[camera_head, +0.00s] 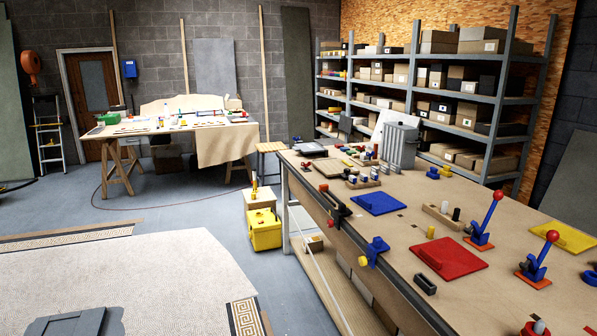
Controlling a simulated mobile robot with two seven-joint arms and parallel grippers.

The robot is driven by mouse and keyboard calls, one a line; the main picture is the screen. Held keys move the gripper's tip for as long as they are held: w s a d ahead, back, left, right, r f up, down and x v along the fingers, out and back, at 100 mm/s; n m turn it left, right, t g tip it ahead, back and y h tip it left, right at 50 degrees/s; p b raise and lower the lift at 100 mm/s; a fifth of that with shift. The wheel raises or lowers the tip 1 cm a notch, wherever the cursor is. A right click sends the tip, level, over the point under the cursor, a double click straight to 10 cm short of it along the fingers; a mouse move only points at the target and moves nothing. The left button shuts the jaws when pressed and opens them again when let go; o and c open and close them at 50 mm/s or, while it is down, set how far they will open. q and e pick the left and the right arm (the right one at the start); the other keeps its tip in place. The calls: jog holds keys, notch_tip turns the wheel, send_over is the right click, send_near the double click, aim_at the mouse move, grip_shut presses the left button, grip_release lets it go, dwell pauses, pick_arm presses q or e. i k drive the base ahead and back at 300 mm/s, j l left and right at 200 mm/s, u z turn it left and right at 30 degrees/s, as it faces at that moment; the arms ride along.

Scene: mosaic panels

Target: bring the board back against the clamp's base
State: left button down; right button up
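Two blue toggle clamps with red ball handles stand on the right part of the workbench (400,235): one farther back (482,228) and one nearer (535,268). Each has an orange-red base plate, and their levers lean up to the right. A red board (462,262) lies flat left of the clamps, with visible bench between it and their bases. A blue board (378,205) lies farther left and a yellow board (562,234) lies to the right. I cannot tell which board the task names. Neither of my grippers is visible.
A blue clamp with a yellow knob (373,251) sits on the bench's front edge. A wooden block with pegs (440,216) and a small dark tray (425,284) lie near the boards. A yellow toolbox (264,230) stands left of the bench. Open floor (190,205) lies beyond it.

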aim_at(450, 260)
jog(key=u, duration=0.5)
jog(key=i, duration=1.15)
jog(key=i+j, duration=0.1)
jog(key=i, duration=1.1)
jog(key=i+z, duration=0.1)
jog(key=i, duration=1.05)
jog(key=i+j, duration=0.15)
jog(key=i, duration=1.05)
jog(key=i+z, duration=0.2)
jog(key=z, duration=1.45)
